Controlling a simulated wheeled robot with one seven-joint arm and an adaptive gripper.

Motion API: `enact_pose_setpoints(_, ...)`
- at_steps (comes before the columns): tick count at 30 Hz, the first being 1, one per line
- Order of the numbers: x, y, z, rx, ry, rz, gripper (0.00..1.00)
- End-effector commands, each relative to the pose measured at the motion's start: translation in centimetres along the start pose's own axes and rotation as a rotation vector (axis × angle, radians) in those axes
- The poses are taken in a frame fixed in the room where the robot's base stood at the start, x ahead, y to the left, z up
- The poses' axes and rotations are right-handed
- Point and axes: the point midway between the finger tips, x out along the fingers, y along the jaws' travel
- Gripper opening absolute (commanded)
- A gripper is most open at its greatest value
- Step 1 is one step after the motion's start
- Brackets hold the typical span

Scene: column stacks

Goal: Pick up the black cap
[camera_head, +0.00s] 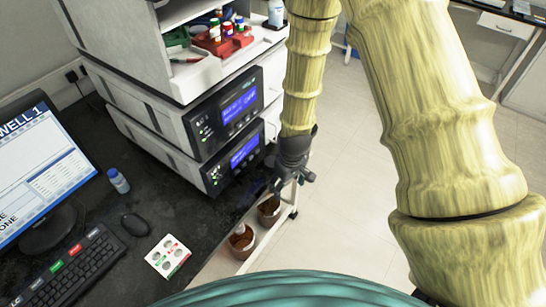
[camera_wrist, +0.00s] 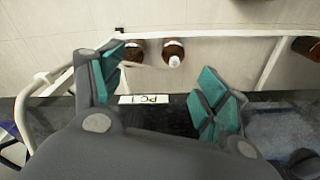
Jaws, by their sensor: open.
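I cannot make out a black cap for certain in either view. A small black piece (camera_wrist: 119,30) shows at the top of the wrist view, too small to identify. My gripper (camera_head: 291,181) hangs beside the instrument stack at the right edge of the dark bench. In the wrist view my gripper (camera_wrist: 160,84) has its teal fingers spread wide, with nothing between them in their grasp. Two brown containers, one (camera_wrist: 173,55) with a whitish top and one (camera_wrist: 133,54) beside it, lie beyond the fingers.
The stacked instruments (camera_head: 240,108) stand left of my gripper, with a tray of red vials (camera_head: 222,40) on top. The dark bench (camera_head: 190,220) holds a monitor, keyboard (camera_head: 68,268), mouse (camera_head: 135,225), white card (camera_head: 167,256) and blue-capped bottle (camera_head: 118,181). Brown containers (camera_head: 241,240) sit low beyond its edge. Floor at right is clear.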

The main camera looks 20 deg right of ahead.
Motion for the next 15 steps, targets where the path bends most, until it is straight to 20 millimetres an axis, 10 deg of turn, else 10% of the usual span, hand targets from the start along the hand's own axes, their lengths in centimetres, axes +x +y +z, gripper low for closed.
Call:
enact_pose_setpoints(7,-8.1,1.2,-7.0,-0.102,0.033,-0.007,0.74)
enact_pose_setpoints(15,-11.0,1.4,-9.1,-0.144,0.039,-0.013,0.74)
